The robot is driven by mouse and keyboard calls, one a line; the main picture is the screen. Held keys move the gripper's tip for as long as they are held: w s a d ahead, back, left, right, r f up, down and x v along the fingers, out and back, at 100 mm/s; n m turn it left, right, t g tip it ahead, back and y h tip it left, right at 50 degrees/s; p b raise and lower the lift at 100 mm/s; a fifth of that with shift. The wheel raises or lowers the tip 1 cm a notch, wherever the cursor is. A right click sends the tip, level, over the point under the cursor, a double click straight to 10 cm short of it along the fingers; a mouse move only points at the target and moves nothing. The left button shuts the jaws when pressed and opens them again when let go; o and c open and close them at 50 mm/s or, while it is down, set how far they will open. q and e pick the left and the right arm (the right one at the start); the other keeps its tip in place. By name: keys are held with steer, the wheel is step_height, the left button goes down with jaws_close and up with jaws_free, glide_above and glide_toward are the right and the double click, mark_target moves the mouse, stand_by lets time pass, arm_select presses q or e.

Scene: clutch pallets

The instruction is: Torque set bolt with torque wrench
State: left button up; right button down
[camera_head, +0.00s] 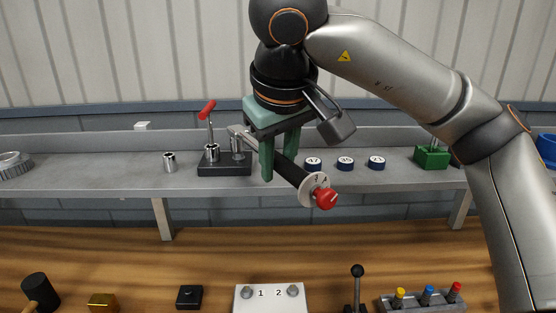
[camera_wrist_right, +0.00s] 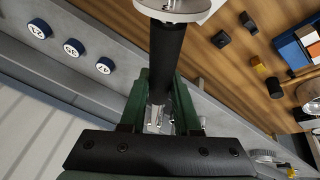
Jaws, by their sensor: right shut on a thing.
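My right gripper (camera_head: 279,160) has green fingers and is shut on the black handle of the torque wrench (camera_head: 292,172), above the grey shelf. The wrench has a white dial and a red knob (camera_head: 326,198) at its near lower right end. Its metal head end points left and back, toward the black socket stand. In the right wrist view the black handle (camera_wrist_right: 166,60) runs between the green fingers. A white plate (camera_head: 270,300) marked 1 and 2 lies on the wooden bench, with a left bolt (camera_head: 247,292) and a right bolt (camera_head: 292,290). My left gripper is out of view.
The shelf (camera_head: 100,184) carries a socket stand (camera_head: 224,168) with a red-tipped tool, a loose socket (camera_head: 169,161), several numbered blue-rimmed discs (camera_head: 345,163) and a green block (camera_head: 431,157). A black lever (camera_head: 357,285) and a colored-button box (camera_head: 425,302) stand right of the plate.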

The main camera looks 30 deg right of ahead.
steer(key=shift+f+b, duration=0.5)
steer(key=shift+f, duration=0.3)
stand_by(0.5)
steer(key=shift+a+r+p, duration=0.15)
steer(key=shift+a+p, duration=0.2)
steer(key=shift+p, duration=0.15)
steer(key=shift+w+a+m+p, duration=0.1)
steer(key=shift+a+m+p, duration=0.5)
steer(key=shift+a+m, duration=0.15)
steer(key=shift+h, duration=0.3)
